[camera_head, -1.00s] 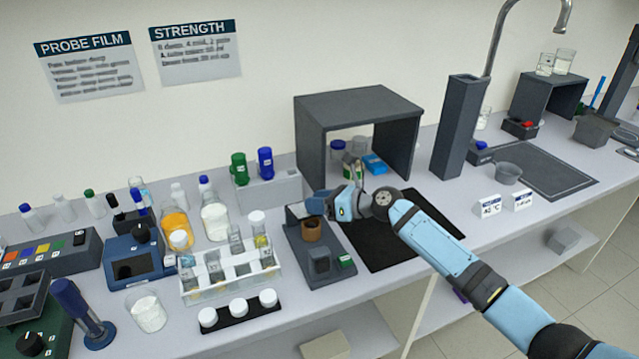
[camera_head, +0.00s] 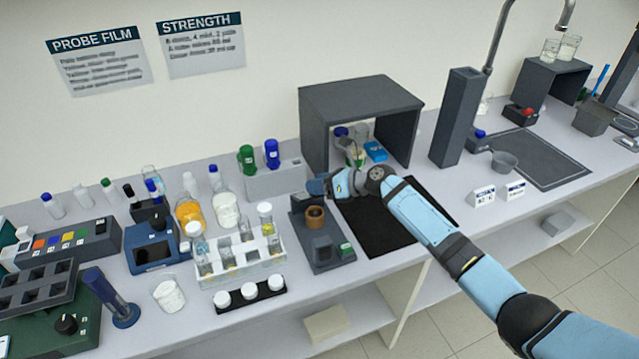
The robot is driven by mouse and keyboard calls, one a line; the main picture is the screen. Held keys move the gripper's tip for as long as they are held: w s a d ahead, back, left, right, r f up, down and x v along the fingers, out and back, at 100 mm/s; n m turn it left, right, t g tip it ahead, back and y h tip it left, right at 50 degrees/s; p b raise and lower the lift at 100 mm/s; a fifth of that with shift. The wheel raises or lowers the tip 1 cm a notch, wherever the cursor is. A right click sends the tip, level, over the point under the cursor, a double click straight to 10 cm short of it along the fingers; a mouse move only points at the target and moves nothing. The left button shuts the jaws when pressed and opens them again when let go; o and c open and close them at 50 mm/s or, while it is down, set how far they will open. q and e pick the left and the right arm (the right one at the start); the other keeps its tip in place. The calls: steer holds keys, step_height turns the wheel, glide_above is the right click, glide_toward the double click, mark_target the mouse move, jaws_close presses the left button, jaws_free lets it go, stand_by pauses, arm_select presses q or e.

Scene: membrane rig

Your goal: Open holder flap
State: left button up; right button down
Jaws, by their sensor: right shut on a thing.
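The holder (camera_head: 327,253) is a dark grey base on the bench, with a brown ring-shaped cup (camera_head: 315,217) towards its back and a grey block with a green label at its front. My right gripper (camera_head: 321,187), on the light blue arm from the right, is at the holder's back edge, just behind and above the cup. It is shut on the holder flap, which is mostly hidden by the fingers, so its exact angle cannot be told. My left gripper is not in view.
A clear tube rack (camera_head: 240,262) with several vials stands close left of the holder. A black mat (camera_head: 375,235) lies to the right under my arm. A grey open-fronted box (camera_head: 358,105) stands behind. White-capped vials (camera_head: 250,291) sit in front left.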

steer(key=shift+w+r, duration=0.15)
steer(key=shift+r, duration=0.15)
steer(key=c, duration=1)
jaws_free()
steer(key=o, duration=0.3)
steer(key=shift+f, duration=0.2)
steer(key=b+v, duration=0.1)
steer(key=v, duration=1.2)
steer(key=shift+s+d, duration=0.25)
steer(key=shift+d, duration=0.1)
steer(key=shift+w+r, duration=0.1)
